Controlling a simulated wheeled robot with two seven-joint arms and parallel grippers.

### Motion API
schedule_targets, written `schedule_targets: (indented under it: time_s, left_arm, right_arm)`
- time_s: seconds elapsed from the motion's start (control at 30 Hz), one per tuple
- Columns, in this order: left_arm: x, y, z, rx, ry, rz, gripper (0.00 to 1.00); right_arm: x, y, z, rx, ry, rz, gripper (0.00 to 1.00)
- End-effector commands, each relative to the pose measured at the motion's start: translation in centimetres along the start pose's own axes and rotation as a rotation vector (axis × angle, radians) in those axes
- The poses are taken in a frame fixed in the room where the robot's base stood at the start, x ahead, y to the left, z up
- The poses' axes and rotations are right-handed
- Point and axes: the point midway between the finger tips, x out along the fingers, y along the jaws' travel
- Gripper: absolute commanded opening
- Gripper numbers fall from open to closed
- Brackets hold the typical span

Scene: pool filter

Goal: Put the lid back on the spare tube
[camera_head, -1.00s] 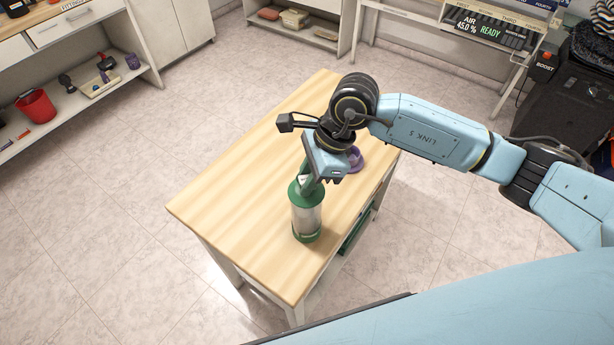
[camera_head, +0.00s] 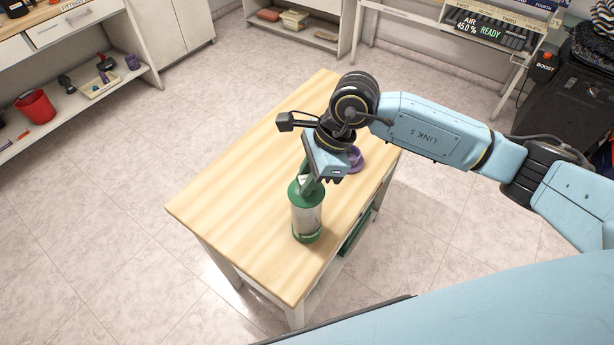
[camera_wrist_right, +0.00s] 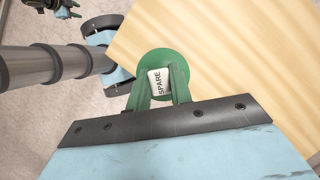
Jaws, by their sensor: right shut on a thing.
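The spare tube (camera_head: 307,218) stands upright on the wooden table, with a clear body and a green base. Its round green lid (camera_head: 295,192) is at the tube's top, in line with it; I cannot tell whether it is fully seated. In the right wrist view the lid (camera_wrist_right: 160,55) carries a white tab marked "SPARE" (camera_wrist_right: 160,82) between my green fingers. My right gripper (camera_head: 308,184) reaches down from above and is shut on the lid. The tube body is hidden under the lid in the wrist view. My left gripper is not in view.
A purple round part (camera_head: 356,160) lies on the table (camera_head: 235,195) behind my right gripper, partly hidden by it. The table's left side is clear. Shelves with a red bucket (camera_head: 36,106) stand far left. A green item (camera_head: 352,235) sits under the tabletop.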

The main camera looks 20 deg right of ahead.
Motion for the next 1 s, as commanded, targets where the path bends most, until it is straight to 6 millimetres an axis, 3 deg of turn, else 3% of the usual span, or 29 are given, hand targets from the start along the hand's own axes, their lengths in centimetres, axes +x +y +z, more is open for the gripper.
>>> schedule_targets:
  time_s: [0.27, 0.3, 0.47, 0.67, 0.83, 1.0]
  left_arm:
    - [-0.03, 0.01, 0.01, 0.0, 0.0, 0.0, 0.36]
    - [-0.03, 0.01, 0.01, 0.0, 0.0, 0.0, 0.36]
    - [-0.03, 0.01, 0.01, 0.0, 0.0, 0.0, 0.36]
    - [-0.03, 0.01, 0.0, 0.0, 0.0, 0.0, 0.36]
    - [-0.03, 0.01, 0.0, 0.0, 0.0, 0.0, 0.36]
    - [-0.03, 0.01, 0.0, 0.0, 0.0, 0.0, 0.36]
  right_arm:
    - [-0.03, 0.0, 0.01, 0.0, 0.0, 0.0, 0.0]
    - [-0.03, -0.01, 0.01, -0.001, 0.0, 0.0, 0.26]
    - [-0.03, 0.0, 0.01, -0.001, 0.0, 0.0, 0.47]
    - [-0.02, 0.0, 0.01, -0.001, 0.0, 0.0, 0.48]
    - [-0.01, 0.01, 0.01, 0.0, 0.0, 0.0, 0.68]
    - [-0.01, 0.01, 0.01, -0.001, 0.0, 0.0, 0.68]
